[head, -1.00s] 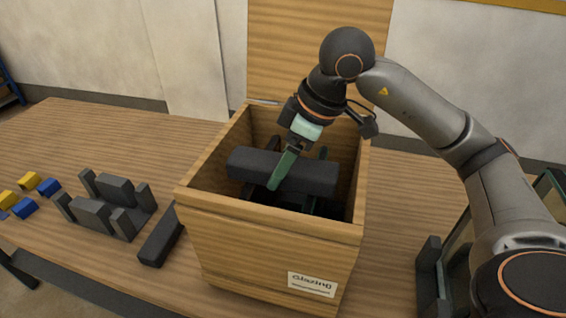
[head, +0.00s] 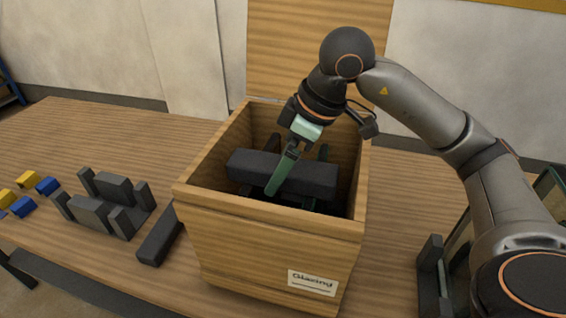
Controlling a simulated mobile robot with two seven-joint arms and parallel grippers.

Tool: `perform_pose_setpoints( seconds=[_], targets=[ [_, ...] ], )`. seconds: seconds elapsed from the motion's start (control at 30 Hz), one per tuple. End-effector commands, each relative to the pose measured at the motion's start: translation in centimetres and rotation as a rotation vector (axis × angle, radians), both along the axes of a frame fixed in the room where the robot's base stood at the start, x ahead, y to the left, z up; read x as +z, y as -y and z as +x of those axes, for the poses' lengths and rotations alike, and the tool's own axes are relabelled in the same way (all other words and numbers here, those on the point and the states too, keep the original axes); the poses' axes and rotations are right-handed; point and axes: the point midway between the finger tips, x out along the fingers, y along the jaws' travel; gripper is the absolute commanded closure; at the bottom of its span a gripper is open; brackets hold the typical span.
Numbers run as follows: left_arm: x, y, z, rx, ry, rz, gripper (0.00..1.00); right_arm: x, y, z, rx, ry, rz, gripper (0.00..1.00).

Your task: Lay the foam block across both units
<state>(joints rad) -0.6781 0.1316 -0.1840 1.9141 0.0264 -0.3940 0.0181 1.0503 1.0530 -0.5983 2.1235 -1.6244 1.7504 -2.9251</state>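The dark grey foam block (head: 250,165) lies level, left to right, inside the open wooden crate (head: 270,230). It rests across dark upright edges, probably the two units; one edge (head: 323,153) shows behind the block and another (head: 308,203) in front of it. Most of the units is hidden by the block and the crate walls. My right gripper (head: 283,172) reaches down into the crate at the block's middle. Its green near finger stands in front of the block, offset outward from the gripper body, so it looks open. The other finger is hidden. My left gripper is out of view.
The crate lid (head: 320,50) stands open behind. Left of the crate are a dark bar (head: 160,235), a grey slotted holder (head: 105,205) and several yellow and blue blocks (head: 47,186). A dark rack with glass (head: 432,270) stands at the right. The back left table is clear.

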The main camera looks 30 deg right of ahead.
Motion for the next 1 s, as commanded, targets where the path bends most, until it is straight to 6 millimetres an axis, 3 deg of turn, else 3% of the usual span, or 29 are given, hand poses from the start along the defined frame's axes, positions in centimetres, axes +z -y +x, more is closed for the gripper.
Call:
perform_pose_setpoints(
  seconds=[0.23, 0.7, 1.0],
  targets=[
    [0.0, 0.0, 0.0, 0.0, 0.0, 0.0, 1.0, 1.7, 0.5, -0.4, -0.002, 0.004, 0.0, 0.0],
    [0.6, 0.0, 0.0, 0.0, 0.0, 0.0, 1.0, 10.4, 2.7, -3.2, -0.002, 0.002, 0.0, 0.0],
    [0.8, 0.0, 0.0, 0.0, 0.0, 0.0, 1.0, 11.6, 3.1, -3.7, 0.0, 0.0, 0.0, 0.0]
  ],
)
